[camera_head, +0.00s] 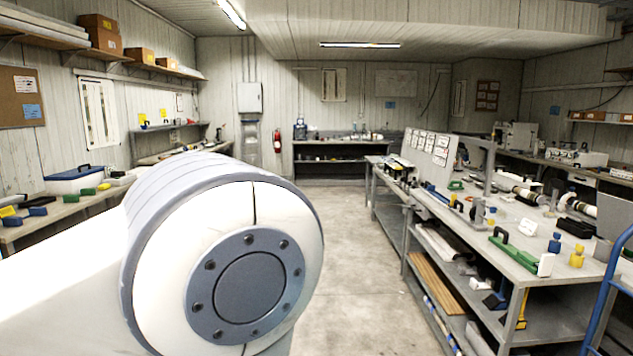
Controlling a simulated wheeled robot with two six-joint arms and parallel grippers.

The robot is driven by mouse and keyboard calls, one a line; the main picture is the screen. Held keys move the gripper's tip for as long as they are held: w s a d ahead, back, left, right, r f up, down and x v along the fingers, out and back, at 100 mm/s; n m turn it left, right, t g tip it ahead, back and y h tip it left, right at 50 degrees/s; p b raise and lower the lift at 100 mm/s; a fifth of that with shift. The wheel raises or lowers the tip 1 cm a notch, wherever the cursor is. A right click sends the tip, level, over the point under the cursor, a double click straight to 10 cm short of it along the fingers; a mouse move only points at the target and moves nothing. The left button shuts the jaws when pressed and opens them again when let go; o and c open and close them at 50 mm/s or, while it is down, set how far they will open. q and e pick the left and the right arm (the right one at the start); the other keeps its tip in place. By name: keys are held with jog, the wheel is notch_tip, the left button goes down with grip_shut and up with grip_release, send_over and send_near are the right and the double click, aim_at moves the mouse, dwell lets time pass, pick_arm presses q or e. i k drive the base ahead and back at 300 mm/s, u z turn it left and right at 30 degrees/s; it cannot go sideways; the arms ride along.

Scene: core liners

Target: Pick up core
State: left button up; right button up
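Neither of my grippers shows in the head view. A large white and grey joint of my own arm fills the lower left foreground and hides part of the room behind it. On the right workbench (470,240) lies a pale cylinder (527,195) with a dark band, which looks like a core or core liner. A second pale cylinder with dark parts (580,206) lies to its right. Both are small in the view, so I cannot tell which is the core.
A clear concrete aisle (365,290) runs between the left bench and the right workbench. A green tool (518,255) lies near the right workbench's front edge. A blue cart frame (604,290) stands at the far right. A back bench (340,145) closes off the aisle.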

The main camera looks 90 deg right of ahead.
aim_at(591, 211)
jog(key=z, duration=5.7)
jog(key=i, duration=8.85)
